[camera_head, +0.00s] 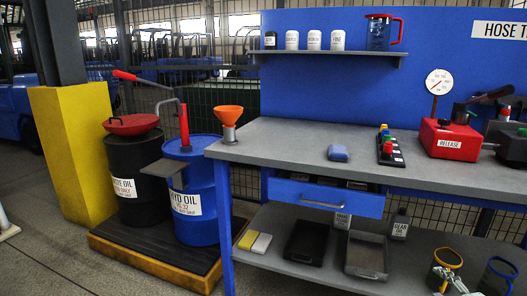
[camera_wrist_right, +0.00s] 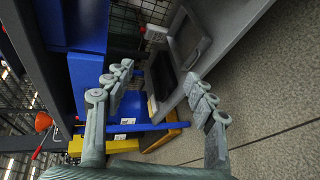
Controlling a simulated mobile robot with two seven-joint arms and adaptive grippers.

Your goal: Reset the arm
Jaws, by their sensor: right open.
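My right gripper (camera_wrist_right: 160,75) shows in the right wrist view with its two grey fingers spread apart. Nothing is between the fingers. Behind it are the workbench's lower shelf and a black tray, and the gripper seems clear of them. My left gripper is in no frame.
The grey workbench (camera_head: 290,138) has a partly open blue drawer (camera_head: 325,196). A red RELEASE unit (camera_head: 449,140) stands on it. Left are a blue oil drum (camera_head: 196,222) with a pump, an orange funnel (camera_head: 229,115), a black drum (camera_head: 134,165) and a yellow post (camera_head: 75,150).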

